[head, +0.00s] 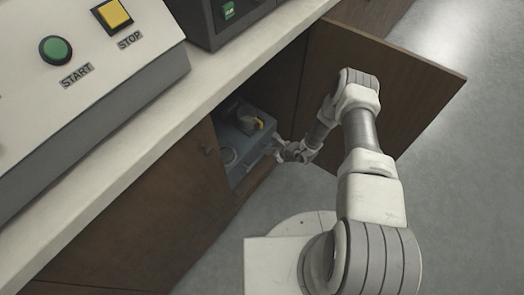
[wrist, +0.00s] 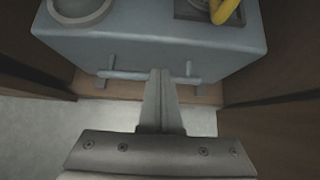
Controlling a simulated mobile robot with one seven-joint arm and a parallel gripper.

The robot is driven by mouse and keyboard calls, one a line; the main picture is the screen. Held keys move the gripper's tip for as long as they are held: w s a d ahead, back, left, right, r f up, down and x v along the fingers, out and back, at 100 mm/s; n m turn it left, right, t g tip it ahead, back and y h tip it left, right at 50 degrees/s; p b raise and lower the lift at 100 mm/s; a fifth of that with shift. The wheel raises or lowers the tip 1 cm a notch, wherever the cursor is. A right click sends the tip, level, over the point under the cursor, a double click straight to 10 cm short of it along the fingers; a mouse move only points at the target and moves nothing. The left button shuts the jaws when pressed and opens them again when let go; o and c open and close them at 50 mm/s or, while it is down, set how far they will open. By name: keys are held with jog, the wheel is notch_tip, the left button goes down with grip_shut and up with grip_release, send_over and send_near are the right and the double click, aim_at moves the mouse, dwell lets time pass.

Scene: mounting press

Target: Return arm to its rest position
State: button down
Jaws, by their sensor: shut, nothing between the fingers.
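My gripper (wrist: 160,72) is shut and empty in the wrist view, its fingertips together. They overlap the front handle bar (wrist: 125,75) of a blue-grey machine in the picture; whether they touch it I cannot tell. In the head view my arm reaches down to the open cabinet, with the gripper (head: 281,154) at its opening, in front of the machine (head: 243,147). The machine has a round opening on top at left and a yellow part (wrist: 224,10) at right.
The cabinet door (head: 400,85) stands open just behind and right of my arm. A second door (head: 170,190) is shut at left. The counter (head: 200,95) above carries a panel with START and STOP buttons (head: 85,75). Open floor (head: 450,190) lies at right.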

jog(key=p+v, duration=0.4)
jog(key=v, duration=0.6)
jog(key=shift+d, duration=0.15)
jog(key=shift+s, duration=0.1)
